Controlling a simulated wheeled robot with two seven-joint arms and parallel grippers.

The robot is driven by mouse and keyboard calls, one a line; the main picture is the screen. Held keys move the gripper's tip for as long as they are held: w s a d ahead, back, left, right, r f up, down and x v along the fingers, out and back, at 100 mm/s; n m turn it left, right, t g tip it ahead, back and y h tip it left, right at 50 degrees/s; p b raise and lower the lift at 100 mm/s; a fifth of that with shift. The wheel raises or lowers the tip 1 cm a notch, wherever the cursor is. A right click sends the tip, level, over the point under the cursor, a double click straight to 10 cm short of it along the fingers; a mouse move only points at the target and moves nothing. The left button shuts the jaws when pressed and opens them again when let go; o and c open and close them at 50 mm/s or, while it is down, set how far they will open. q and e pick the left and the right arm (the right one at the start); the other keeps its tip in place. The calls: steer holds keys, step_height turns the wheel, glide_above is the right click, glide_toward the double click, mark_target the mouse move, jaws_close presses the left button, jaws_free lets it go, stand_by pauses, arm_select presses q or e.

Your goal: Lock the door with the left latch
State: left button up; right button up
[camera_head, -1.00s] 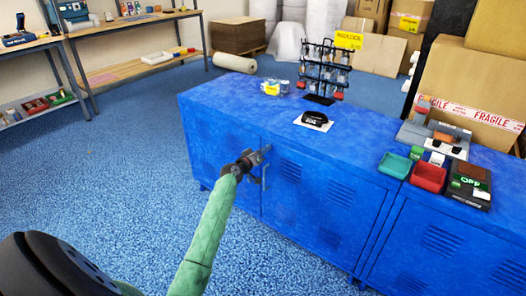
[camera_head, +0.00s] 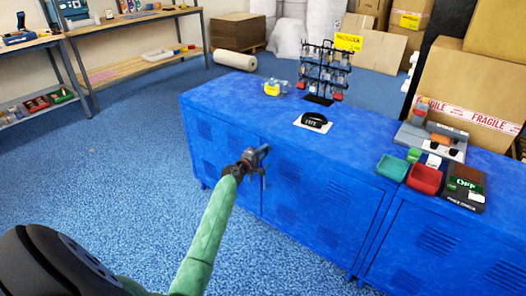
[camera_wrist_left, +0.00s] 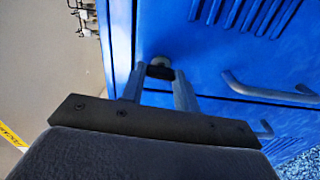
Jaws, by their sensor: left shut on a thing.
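The blue cabinet has a left door (camera_head: 222,160) and a right door (camera_head: 310,190), and both look closed. My left gripper (camera_head: 260,156) is at the seam between them, near the upper edge. In the left wrist view its two fingers (camera_wrist_left: 160,78) are on either side of a small dark latch knob (camera_wrist_left: 160,67) on the blue front, shut on it. In the head view the gripper mostly hides the latch. A bar handle (camera_wrist_left: 268,92) shows right of the fingers, apart from them. My right gripper is in neither view.
The cabinet top (camera_head: 225,95) holds a black item on a white card (camera_head: 313,121), a rack of padlocks (camera_head: 325,70), a teal tray (camera_head: 392,167) and a red tray (camera_head: 425,178). The blue floor (camera_head: 130,170) left of the cabinet is clear.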

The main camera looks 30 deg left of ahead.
arm_select(q)
steer(key=shift+a+n, duration=0.1)
steer(key=shift+n, duration=0.5)
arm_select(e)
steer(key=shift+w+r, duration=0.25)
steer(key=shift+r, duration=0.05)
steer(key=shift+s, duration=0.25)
arm_select(q)
steer(key=o, duration=1)
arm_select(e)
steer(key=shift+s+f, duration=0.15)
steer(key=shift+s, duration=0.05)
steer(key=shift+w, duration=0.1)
